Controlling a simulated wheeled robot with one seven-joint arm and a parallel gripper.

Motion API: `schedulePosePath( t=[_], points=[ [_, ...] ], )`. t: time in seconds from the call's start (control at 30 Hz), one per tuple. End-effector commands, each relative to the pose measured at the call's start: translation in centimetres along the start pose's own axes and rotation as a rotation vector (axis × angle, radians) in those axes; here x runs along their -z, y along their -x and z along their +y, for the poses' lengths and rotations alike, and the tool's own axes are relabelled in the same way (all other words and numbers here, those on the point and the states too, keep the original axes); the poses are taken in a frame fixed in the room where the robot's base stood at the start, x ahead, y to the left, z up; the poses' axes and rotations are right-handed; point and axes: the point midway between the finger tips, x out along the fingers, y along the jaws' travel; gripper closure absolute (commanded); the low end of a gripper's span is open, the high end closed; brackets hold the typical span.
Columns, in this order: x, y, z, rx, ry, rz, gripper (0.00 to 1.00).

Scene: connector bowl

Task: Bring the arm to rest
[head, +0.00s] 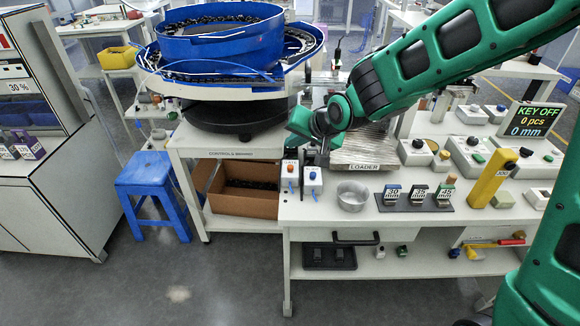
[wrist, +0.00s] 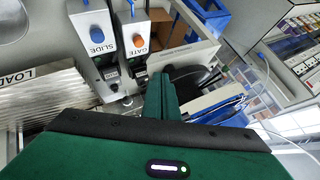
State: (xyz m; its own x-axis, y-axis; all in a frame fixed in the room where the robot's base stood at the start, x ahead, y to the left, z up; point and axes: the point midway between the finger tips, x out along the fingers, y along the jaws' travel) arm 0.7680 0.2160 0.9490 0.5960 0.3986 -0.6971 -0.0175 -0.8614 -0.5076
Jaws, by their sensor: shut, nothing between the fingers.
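My green arm (head: 440,60) reaches in from the right in the head view, with its end above the back of the white workbench (head: 330,212). In the wrist view my gripper (wrist: 160,88) shows its green fingers together, shut and empty. It is near the SLIDE box (wrist: 98,40) with a blue knob and the GATE box (wrist: 138,45) with an orange knob. In the head view these two boxes stand just below the arm's end. Whether the fingers touch anything is hard to tell.
The ribbed LOADER (head: 365,155) lies beside the arm's end. A blue bowl feeder (head: 225,78) stands close on the left. Open floor lies in front.

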Motion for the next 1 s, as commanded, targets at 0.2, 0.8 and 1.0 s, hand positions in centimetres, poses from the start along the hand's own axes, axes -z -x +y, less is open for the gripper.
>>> schedulePosePath(
  t=[0.2,0.8,1.0],
  points=[
    [0.0,0.0,0.0,0.000,0.000,0.000,1.00],
    [2.4,5.0,8.2,-0.180,0.018,-0.004,1.00],
    [2.7,13.3,18.4,-0.402,-0.003,-0.062,1.00]
  ],
)
